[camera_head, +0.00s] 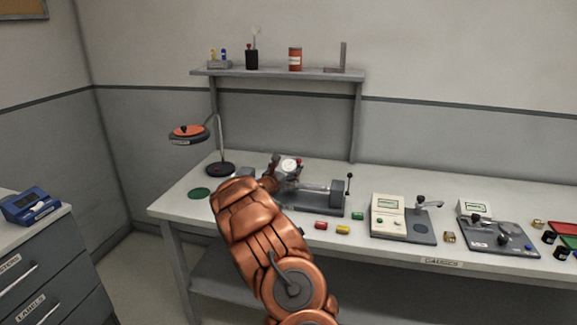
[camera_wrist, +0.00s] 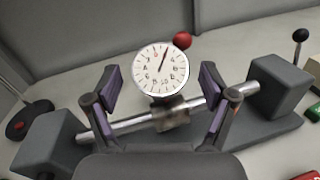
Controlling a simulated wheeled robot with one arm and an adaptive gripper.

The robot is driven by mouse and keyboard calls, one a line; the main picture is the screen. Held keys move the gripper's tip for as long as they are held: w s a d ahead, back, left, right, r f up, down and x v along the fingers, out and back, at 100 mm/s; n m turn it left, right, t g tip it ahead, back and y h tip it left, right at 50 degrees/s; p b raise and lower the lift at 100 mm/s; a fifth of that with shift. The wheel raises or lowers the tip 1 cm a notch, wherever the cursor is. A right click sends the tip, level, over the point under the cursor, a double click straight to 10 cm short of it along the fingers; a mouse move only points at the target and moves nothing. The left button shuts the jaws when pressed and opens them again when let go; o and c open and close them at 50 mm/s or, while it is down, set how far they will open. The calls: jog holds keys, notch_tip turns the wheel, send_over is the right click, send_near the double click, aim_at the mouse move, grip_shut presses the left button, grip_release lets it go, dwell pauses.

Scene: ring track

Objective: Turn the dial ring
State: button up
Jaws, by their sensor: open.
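The dial gauge shows a round white face with numbers and a dark pointer in the wrist view (camera_wrist: 160,69); its ring is the rim around that face. It is mounted by a clamp (camera_wrist: 170,112) on a shiny horizontal bar (camera_wrist: 128,125). A red ball knob (camera_wrist: 182,40) sticks out at its upper right. In the head view the dial (camera_head: 289,165) is small, just beyond my arm. My gripper (camera_wrist: 160,88) is open, with one finger on each side of the dial. Gaps show between both fingers and the ring, so it looks untouched. My arm hides part of the fixture in the head view.
The bar ends in grey blocks (camera_wrist: 279,86). A lever with a black ball (camera_head: 348,177) stands at the fixture's right. A desk lamp (camera_head: 188,134) is to the left. Red (camera_head: 321,225) and yellow (camera_head: 342,229) blocks lie in front. A shelf (camera_head: 278,73) is above.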

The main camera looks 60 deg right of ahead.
jog(key=shift+d+r, duration=0.1)
jog(key=shift+d, duration=0.6)
jog(key=shift+c, duration=0.3)
jog(key=c, duration=1.1)
jog(key=shift+w, duration=0.1)
jog(key=shift+m, duration=0.3)
jog(key=shift+w+m+g+p, duration=0.15)
jog(key=shift+m+g+p, duration=0.75)
jog(key=shift+m+g, duration=0.85)
jog(key=shift+m+g+y+p, duration=1.1)
jog(key=shift+m+g+p, duration=0.15)
jog(key=shift+m+g, duration=0.75)
jog(key=shift+m+g+p, duration=0.35)
jog(key=shift+m, duration=0.3)
